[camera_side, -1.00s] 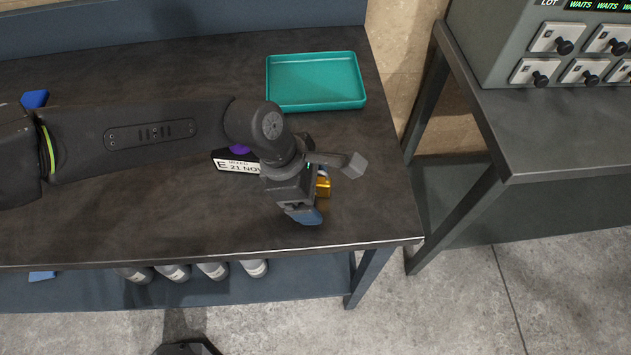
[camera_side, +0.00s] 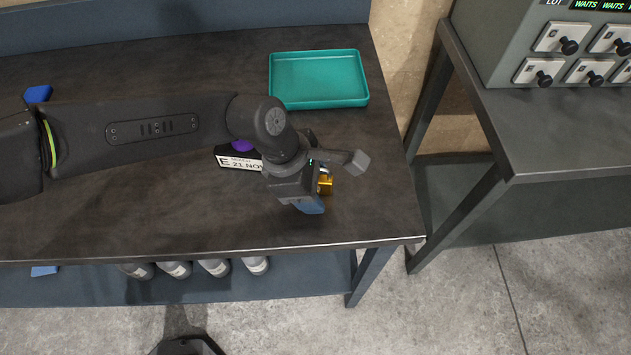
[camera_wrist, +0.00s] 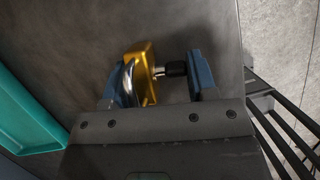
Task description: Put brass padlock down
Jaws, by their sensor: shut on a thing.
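The brass padlock (camera_wrist: 149,62) is between my gripper's two blue fingers in the wrist view, with its silver shackle against the left finger. A short dark piece with a metal pin spans from the padlock toward the right finger. My gripper (camera_wrist: 158,78) is shut on the padlock. In the side view the padlock (camera_side: 326,184) shows just right of my gripper (camera_side: 312,200), partly hidden by it, over the front right part of the dark bench (camera_side: 370,190). I cannot tell whether the padlock touches the bench top.
An empty-looking teal tray (camera_side: 320,100) lies behind my gripper. A dark block with a white label (camera_side: 240,163) and a purple thing (camera_side: 242,145) are left of it, partly hidden by my arm. Bench to the right of my gripper is clear up to its edge.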

